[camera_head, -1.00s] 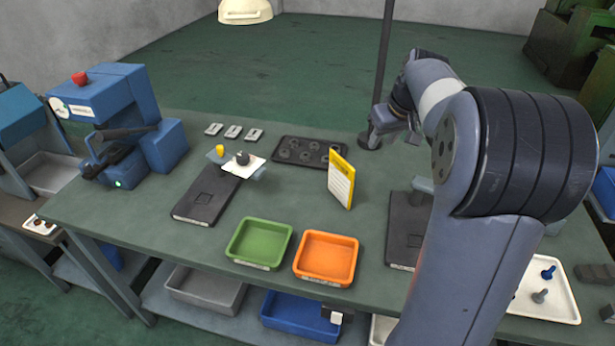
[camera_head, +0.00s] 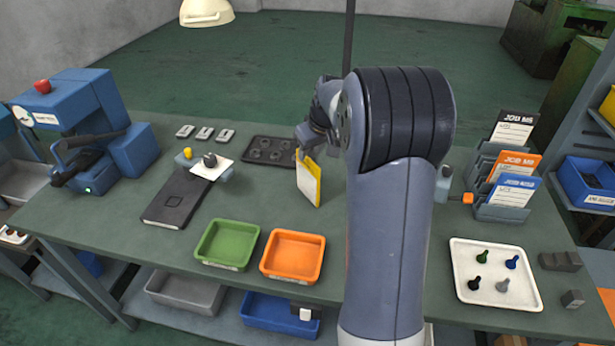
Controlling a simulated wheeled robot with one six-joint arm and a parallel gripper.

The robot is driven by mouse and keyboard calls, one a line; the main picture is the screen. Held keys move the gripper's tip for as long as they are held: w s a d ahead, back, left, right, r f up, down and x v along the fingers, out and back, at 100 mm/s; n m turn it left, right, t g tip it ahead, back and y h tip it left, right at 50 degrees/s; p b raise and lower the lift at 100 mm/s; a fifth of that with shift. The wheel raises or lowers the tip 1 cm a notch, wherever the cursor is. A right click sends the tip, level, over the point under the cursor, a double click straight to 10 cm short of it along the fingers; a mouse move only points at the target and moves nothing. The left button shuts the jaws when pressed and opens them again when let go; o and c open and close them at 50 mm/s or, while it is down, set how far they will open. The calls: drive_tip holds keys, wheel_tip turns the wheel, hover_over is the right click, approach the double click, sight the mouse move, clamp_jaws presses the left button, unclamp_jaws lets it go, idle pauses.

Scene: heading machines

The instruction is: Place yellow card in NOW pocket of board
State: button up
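The yellow card (camera_head: 308,182), with a white printed face, stands upright on the green table behind the orange tray. My gripper (camera_head: 303,152) is at the card's upper edge, seen small and partly behind my arm. Whether its fingers are open or closed on the card does not show. A grey stepped rack (camera_head: 502,212) at the right holds a black card (camera_head: 513,131), an orange card (camera_head: 513,165) and a blue card (camera_head: 515,190). No NOW label can be read on it, so I cannot tell whether it is the board.
A green tray (camera_head: 227,245) and an orange tray (camera_head: 293,256) sit at the front edge. A white tray (camera_head: 470,292) with several bolts lies at the right. A blue machine (camera_head: 85,130) stands at the left. My arm hides the table's right middle.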

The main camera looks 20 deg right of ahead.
sight(309, 158)
drive_tip(key=x, duration=0.3)
drive_tip(key=shift+f, duration=0.15)
drive_tip(key=shift+f, duration=0.2)
idle(0.4)
clamp_jaws()
idle(0.5)
